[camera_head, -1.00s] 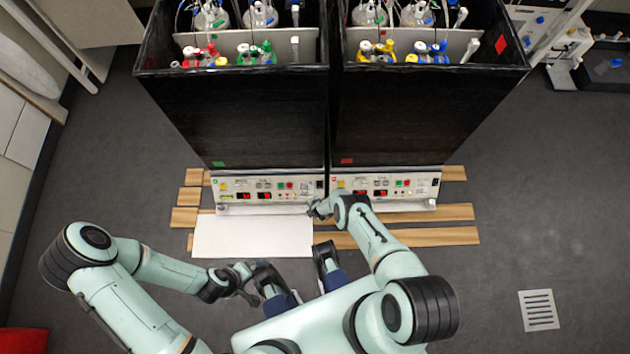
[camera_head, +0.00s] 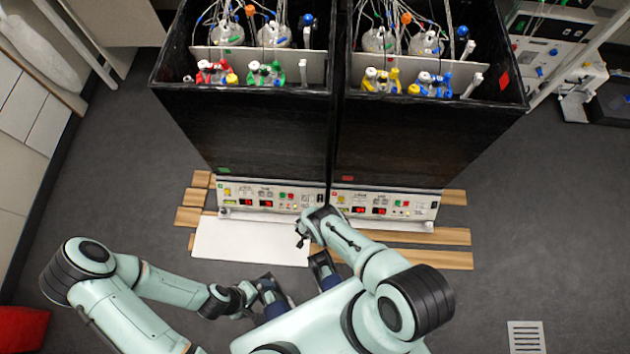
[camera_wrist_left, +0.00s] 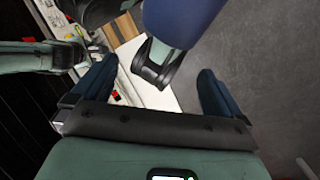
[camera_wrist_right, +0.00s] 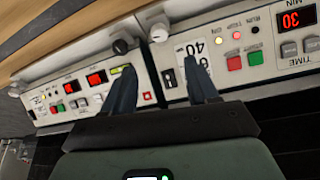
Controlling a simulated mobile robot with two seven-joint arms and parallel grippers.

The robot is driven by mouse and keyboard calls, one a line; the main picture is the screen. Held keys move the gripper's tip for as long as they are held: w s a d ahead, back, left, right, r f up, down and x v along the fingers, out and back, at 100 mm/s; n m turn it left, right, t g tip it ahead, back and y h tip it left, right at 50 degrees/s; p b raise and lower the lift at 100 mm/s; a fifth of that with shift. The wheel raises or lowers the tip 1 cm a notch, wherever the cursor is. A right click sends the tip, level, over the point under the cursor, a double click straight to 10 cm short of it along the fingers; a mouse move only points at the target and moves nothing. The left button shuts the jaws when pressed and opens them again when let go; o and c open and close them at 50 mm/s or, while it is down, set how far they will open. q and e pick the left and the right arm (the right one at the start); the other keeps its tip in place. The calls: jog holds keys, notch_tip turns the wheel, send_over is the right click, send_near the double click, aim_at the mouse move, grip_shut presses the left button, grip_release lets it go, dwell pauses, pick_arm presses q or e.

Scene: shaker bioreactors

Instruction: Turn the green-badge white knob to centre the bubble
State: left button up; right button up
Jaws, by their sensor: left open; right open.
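The left black unit carries a green badge (camera_head: 223,170). A whitish knob (camera_head: 222,212) shows under its panel's left end. In the right wrist view, a white knob (camera_wrist_right: 158,32) sits under the near end of that unit's panel, at the join between the units. A yellow-green level strip (camera_head: 230,203) is on the left panel; its bubble is too small to see. My right gripper (camera_head: 302,235) is open and empty in front of the join; its fingers (camera_wrist_right: 158,66) point towards the panels, apart from the knob. My left gripper (camera_head: 250,295) is open and empty, low by my body.
The right unit has a red badge (camera_head: 347,178) and a dark-faced knob (camera_wrist_right: 122,45) beside the join. A white board (camera_head: 245,243) and wooden slats (camera_head: 430,258) lie on the floor before the units. Bottles and tubing fill the tops. Grey floor is clear on the right.

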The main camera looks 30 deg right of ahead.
pick_arm(q)
jog(key=w+a+f+t+y+b, duration=0.1)
jog(key=w+a+f+t+b, duration=0.3)
jog(key=w+f+b, duration=0.7)
notch_tip(320, 180, down, 2)
jog(key=shift+a+f+n+y+b, duration=0.15)
jog(key=shift+n+y+b, duration=0.2)
jog(key=shift+b, duration=0.9)
pick_arm(e)
jog(key=x, duration=1.3)
jog(key=shift+w+d+f, duration=0.1)
jog(key=shift+f, duration=0.05)
jog(key=c, duration=1)
pick_arm(q)
jog(key=shift+s, duration=0.15)
pick_arm(e)
jog(key=shift+c, duration=0.2)
